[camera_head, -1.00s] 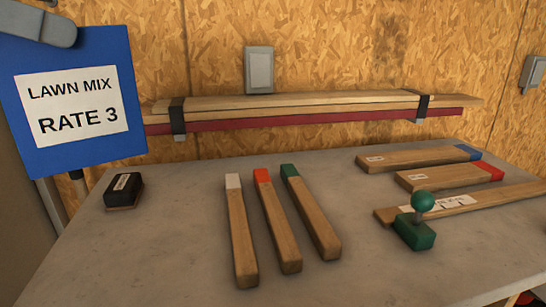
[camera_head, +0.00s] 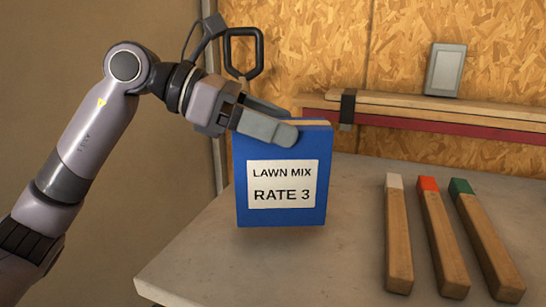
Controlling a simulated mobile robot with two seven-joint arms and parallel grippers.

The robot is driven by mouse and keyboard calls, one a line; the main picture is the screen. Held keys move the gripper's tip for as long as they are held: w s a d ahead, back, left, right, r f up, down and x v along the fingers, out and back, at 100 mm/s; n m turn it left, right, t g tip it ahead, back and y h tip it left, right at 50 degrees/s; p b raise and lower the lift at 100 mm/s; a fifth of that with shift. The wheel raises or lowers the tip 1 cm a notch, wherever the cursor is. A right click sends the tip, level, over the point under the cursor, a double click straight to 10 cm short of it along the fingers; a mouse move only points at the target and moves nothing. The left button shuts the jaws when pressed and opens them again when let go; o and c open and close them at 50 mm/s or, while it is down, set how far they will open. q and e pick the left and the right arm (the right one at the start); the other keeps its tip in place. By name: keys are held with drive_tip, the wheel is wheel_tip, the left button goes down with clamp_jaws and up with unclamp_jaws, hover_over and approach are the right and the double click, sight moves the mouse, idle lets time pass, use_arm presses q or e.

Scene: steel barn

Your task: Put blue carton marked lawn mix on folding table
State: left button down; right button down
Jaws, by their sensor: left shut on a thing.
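The blue carton (camera_head: 283,213) has a white label reading "LAWN MIX RATE 3". It is upright, in front of the left part of the grey-topped folding table (camera_head: 330,260). My left gripper (camera_head: 275,118) comes in from the left and is shut on the carton's top edge. The carton's bottom looks close to the tabletop, with a faint shadow beneath it; I cannot tell whether it touches. My right gripper is out of view.
Wooden sticks with white (camera_head: 397,230), red (camera_head: 440,235) and green (camera_head: 485,235) ends lie on the table to the right. Boards (camera_head: 450,115) are strapped along the back wall. The tabletop in front of the carton is clear.

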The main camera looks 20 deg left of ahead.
use_arm(q)
drive_tip(key=shift+f+b, duration=0.55)
drive_tip(key=shift+f, duration=1.55)
drive_tip(key=shift+c, duration=0.5)
unclamp_jaws()
drive_tip(key=shift+r, duration=0.2)
approach(273, 148)
drive_tip(key=shift+w+a+f+p, duration=0.2)
drive_tip(key=shift+w+a, duration=0.35)
drive_tip(key=shift+a, duration=0.1)
drive_tip(key=shift+w+a+f+p, duration=0.15)
drive_tip(key=shift+w+a, duration=0.35)
drive_tip(key=shift+a, duration=0.2)
drive_tip(key=shift+r, duration=0.1)
